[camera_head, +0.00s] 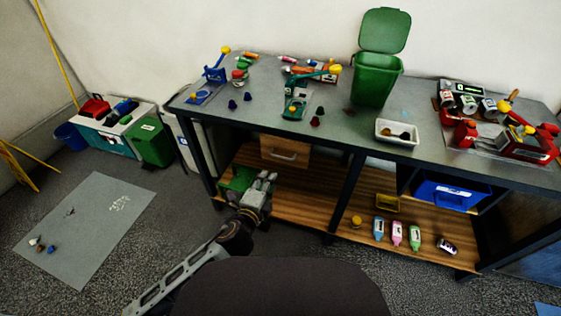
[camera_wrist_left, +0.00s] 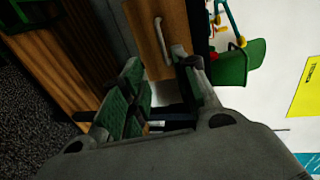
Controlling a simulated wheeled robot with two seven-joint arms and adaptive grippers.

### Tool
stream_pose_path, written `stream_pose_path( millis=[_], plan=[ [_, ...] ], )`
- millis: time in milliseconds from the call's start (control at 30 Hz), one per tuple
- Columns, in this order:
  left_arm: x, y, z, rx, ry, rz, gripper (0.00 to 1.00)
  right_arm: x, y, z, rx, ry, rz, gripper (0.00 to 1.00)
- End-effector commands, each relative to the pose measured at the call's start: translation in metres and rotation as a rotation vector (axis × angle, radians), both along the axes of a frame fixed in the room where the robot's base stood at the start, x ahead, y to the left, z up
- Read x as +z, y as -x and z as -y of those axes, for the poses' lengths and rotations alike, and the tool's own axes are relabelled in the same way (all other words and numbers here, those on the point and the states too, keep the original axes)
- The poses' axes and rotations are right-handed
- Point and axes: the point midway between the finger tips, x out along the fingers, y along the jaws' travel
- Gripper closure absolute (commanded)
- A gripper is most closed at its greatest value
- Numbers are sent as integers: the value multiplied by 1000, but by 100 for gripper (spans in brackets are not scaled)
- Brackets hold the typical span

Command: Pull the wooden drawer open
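The wooden drawer (camera_head: 271,146) hangs under the left part of the workbench, with a pale bar handle (camera_head: 283,155) on its front. It looks shut. My left gripper (camera_head: 267,176) is below and slightly left of the handle in the head view. In the left wrist view the drawer front (camera_wrist_left: 145,32) and its handle (camera_wrist_left: 163,38) lie just beyond the open fingers (camera_wrist_left: 162,66). The handle end appears near the right fingertip; I cannot tell whether they touch. Nothing is held. My right gripper is out of view.
The workbench (camera_head: 335,119) carries toys, a green bin (camera_head: 377,80) and a white tray (camera_head: 381,139). A green container (camera_head: 236,179) stands on the lower shelf beside my gripper. A dark bench leg (camera_head: 346,182) is to the right.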

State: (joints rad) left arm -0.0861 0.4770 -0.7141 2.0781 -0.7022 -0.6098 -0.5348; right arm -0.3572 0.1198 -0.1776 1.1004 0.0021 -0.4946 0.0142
Motion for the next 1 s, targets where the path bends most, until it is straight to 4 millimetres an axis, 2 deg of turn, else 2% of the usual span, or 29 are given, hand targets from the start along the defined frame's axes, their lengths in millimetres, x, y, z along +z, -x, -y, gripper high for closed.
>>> stream_pose_path(
  millis=[567, 1000],
  plan=[
    [3, -2, 2, -3, -4, 9, 70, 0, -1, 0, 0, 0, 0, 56],
    [-3, -31, 11, -3, -4, 10, 70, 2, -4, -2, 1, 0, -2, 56]
  ],
)
